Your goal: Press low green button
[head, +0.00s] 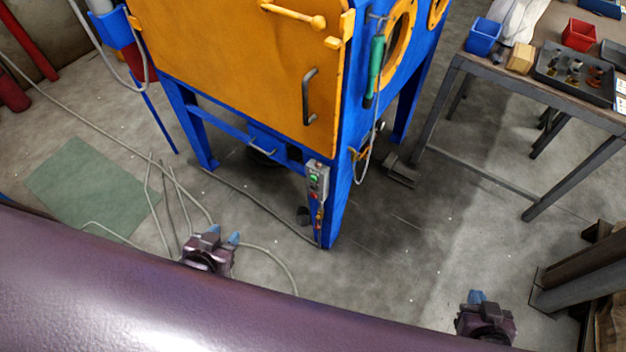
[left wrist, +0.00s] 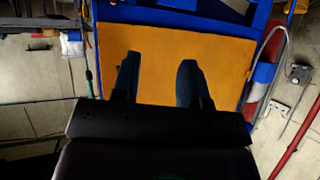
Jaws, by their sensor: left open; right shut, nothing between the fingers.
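The green button (head: 314,178) is on a small grey control box (head: 317,184) on the blue front leg of the orange and blue blasting cabinet (head: 240,65). A red control shows lower on the box. My left gripper (head: 224,234) is open and empty, low and to the left of the box, well apart from it. In the left wrist view its two dark fingers (left wrist: 158,68) stand apart before the orange door (left wrist: 150,45); I cannot make out the button there. My right gripper (head: 478,297) is shut and empty at the lower right, far from the box.
Hoses (head: 180,190) trail over the floor near my left gripper. A workbench (head: 540,80) with bins and a dark tray (head: 575,72) stands at the right. A green mat (head: 90,185) lies at the left. Open concrete floor (head: 400,250) lies between my grippers.

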